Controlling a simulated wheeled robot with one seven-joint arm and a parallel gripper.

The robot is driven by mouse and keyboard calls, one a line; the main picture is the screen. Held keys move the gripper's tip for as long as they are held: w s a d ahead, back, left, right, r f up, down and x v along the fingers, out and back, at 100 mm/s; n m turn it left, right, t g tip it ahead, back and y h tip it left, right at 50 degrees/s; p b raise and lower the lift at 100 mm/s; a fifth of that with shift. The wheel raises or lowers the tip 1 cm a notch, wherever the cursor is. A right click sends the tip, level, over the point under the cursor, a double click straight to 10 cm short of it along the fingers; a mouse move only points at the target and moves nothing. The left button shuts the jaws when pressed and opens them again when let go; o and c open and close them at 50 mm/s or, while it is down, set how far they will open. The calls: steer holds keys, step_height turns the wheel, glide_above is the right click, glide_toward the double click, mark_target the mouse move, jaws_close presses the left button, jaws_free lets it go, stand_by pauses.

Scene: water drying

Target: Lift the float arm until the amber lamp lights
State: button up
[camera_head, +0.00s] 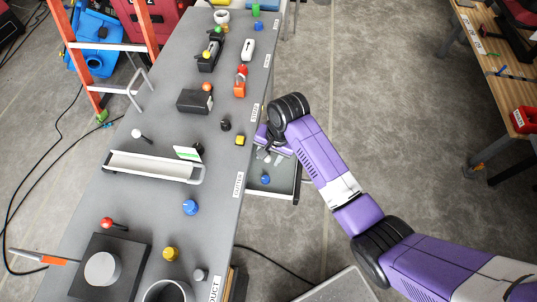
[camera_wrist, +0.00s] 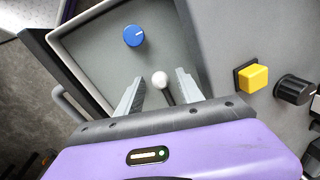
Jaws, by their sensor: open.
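In the wrist view, a white ball on a short dark rod (camera_wrist: 160,79), which looks like the float arm, lies between the two fingers of my gripper (camera_wrist: 158,85). The fingers are open, one on each side, with visible gaps to the ball. In the head view my gripper (camera_head: 267,157) is at the bench's right edge, over an open grey tray (camera_head: 283,186); this ball cannot be made out there. Another white ball on a dark rod (camera_head: 136,133) stands by the white trough. I cannot tell which piece is the amber lamp; a yellow-amber knob (camera_head: 170,253) stands near the bench front.
A blue knob (camera_wrist: 134,35) is in the tray. A yellow square button (camera_wrist: 252,77) and a black knob (camera_wrist: 295,90) sit beside my gripper on the bench. A white trough (camera_head: 150,168) and several knobs and levers cover the bench. Floor to the right is mostly clear.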

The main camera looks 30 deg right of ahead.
jaws_close()
stand_by(1.4)
